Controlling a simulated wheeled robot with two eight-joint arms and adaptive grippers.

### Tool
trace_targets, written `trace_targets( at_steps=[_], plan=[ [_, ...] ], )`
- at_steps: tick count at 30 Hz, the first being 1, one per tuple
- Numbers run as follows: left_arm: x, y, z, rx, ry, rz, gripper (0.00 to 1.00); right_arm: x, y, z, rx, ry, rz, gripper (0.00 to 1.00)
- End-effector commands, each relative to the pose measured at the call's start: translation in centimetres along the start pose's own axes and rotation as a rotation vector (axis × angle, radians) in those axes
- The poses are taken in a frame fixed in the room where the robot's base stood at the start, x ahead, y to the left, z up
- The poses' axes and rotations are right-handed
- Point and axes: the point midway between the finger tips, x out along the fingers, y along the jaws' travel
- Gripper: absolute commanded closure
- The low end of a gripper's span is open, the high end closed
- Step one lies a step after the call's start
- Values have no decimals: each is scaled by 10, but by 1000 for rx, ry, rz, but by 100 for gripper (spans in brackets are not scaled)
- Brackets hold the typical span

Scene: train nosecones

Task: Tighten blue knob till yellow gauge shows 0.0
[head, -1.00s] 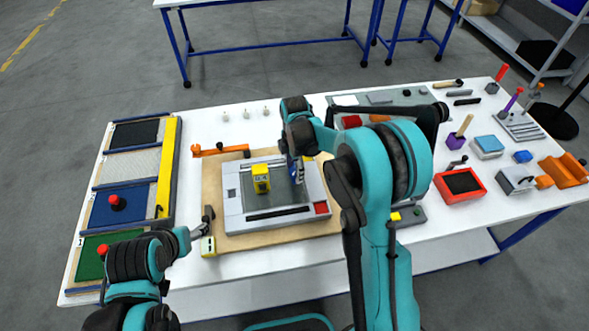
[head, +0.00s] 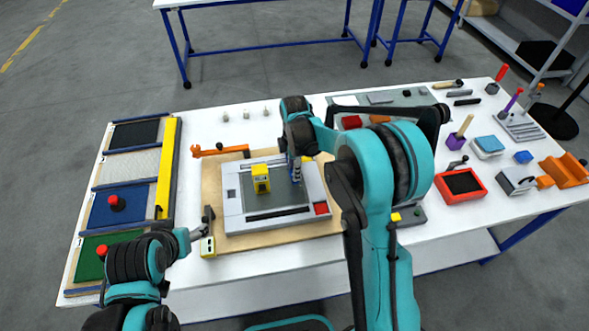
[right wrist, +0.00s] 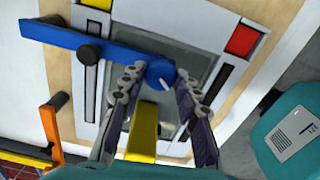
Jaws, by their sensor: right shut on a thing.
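The blue knob (right wrist: 159,71) is the round end of a long blue bar (right wrist: 80,45) in the right wrist view. My right gripper (right wrist: 159,78) is shut on this round end, one ridged finger on each side. In the head view my right gripper (head: 297,172) is over the right part of the grey framed plate, and its arm partly hides the area. The yellow gauge (head: 261,178) stands left of it on the plate; its reading is too small to read. It also shows as a yellow block (right wrist: 143,132). My left gripper (head: 205,224) is left of the plate, away from the knob.
The grey frame (head: 232,202) lies on a wooden board (head: 212,180). An orange tool (head: 220,150) lies behind left. A small yellow and white block (head: 208,246) stands near my left gripper. Coloured trays line the left.

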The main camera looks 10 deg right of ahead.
Motion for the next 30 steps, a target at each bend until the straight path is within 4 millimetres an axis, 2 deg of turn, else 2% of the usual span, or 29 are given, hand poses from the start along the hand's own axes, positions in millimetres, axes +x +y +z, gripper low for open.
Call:
trace_targets(
  at_steps=[30],
  plan=[
    [12,0,9,0,0,0,37,0,0,0,952,0,0,97]
  ],
)
